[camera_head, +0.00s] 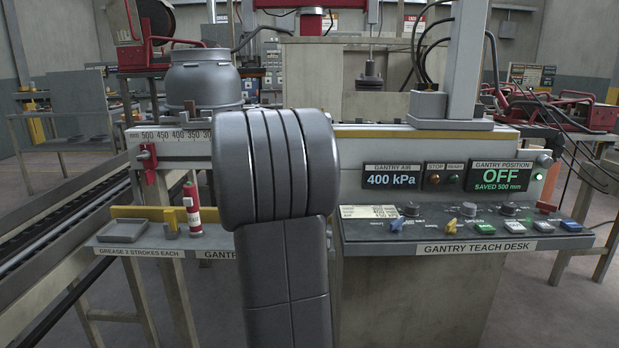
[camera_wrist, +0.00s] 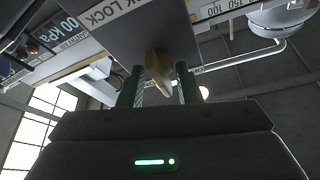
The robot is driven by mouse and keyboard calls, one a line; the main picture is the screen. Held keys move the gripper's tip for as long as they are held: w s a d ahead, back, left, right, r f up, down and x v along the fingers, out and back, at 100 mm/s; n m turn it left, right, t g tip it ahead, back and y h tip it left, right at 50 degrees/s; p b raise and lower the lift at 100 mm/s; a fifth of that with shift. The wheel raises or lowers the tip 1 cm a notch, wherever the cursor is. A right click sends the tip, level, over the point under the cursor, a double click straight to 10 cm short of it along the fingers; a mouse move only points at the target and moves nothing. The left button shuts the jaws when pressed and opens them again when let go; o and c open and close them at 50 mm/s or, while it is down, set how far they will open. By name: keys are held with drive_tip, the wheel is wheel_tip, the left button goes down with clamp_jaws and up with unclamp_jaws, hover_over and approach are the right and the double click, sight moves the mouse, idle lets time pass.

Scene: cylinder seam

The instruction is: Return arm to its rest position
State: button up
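My arm (camera_head: 280,200) rises through the middle of the head view, and its grey links hide my gripper there. In the wrist view my gripper (camera_wrist: 160,80) shows two dark, green-tinged fingers standing apart. A yellowish knob (camera_wrist: 158,68) on the underside of a grey panel (camera_wrist: 150,32) shows between the fingers. Gaps seem to show on both sides of the knob; whether the fingers touch it is hard to tell. The panel carries a partly seen label ending in "LOCK".
The gantry teach desk (camera_head: 463,247) with knobs and buttons stands right of my arm. A shelf holds a tray (camera_head: 137,227) and a red-and-white grease tube (camera_head: 192,208). A grey pot-shaped vessel (camera_head: 203,80) stands behind.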

drive_tip(key=m+h+p, duration=0.1)
drive_tip(key=m+p, duration=0.2)
drive_tip(key=m+g+h+p, duration=0.1)
drive_tip(key=m+p, duration=0.2)
drive_tip(key=shift+a+r+h+p, duration=0.2)
drive_tip(key=shift+h+p, duration=0.1)
drive_tip(key=shift+p, duration=0.1)
drive_tip(key=shift+m+g, duration=0.3)
drive_tip(key=shift+d+f, duration=0.1)
drive_tip(key=shift+f, duration=0.1)
